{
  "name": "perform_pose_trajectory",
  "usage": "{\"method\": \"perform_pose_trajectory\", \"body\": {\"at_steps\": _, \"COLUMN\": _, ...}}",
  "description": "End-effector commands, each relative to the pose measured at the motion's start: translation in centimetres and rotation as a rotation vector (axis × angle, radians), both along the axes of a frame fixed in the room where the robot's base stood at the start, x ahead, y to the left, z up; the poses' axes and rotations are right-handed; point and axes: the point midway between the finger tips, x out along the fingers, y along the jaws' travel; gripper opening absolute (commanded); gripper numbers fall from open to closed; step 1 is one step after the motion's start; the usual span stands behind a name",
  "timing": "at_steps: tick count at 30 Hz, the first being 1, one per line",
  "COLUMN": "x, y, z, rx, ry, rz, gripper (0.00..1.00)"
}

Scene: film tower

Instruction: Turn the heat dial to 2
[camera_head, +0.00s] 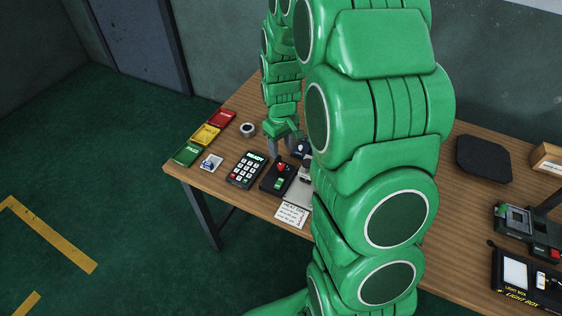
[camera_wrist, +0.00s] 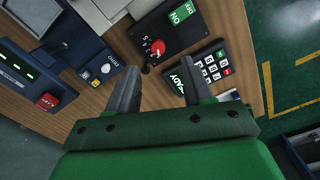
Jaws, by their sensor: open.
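A red dial (camera_head: 281,167) sits on a small black box (camera_head: 270,181) with a green switch (camera_head: 278,183) on the wooden table. In the wrist view the red dial (camera_wrist: 158,47) lies just beyond my fingertips, with white marks beside it; its exact setting is too small to tell. The green switch (camera_wrist: 181,14) is above it there. My gripper (camera_wrist: 157,76) is open and empty, its two fingers apart with the table showing between them. In the head view my gripper (camera_head: 284,146) is near the dial box, partly hidden by my arm.
A black keypad reading READY (camera_head: 246,169) stands left of the dial box. Red (camera_head: 221,119), yellow (camera_head: 206,134) and green (camera_head: 187,154) trays line the left edge. A printed card (camera_head: 291,214) lies in front. A dark device with a red button (camera_wrist: 47,100) is left in the wrist view.

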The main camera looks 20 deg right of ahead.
Motion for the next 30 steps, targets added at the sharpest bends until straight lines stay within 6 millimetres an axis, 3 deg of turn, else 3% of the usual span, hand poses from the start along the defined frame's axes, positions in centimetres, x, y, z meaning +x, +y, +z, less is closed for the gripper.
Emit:
{"method": "perform_pose_trajectory", "body": {"at_steps": 11, "x": 0.7, "y": -0.2, "z": -1.7, "rx": 0.000, "ry": -0.004, "rz": 0.010, "gripper": 0.51}}
{"method": "perform_pose_trajectory", "body": {"at_steps": 30, "x": 0.5, "y": -0.2, "z": -8.4, "rx": 0.001, "ry": 0.000, "rz": 0.009, "gripper": 0.51}}
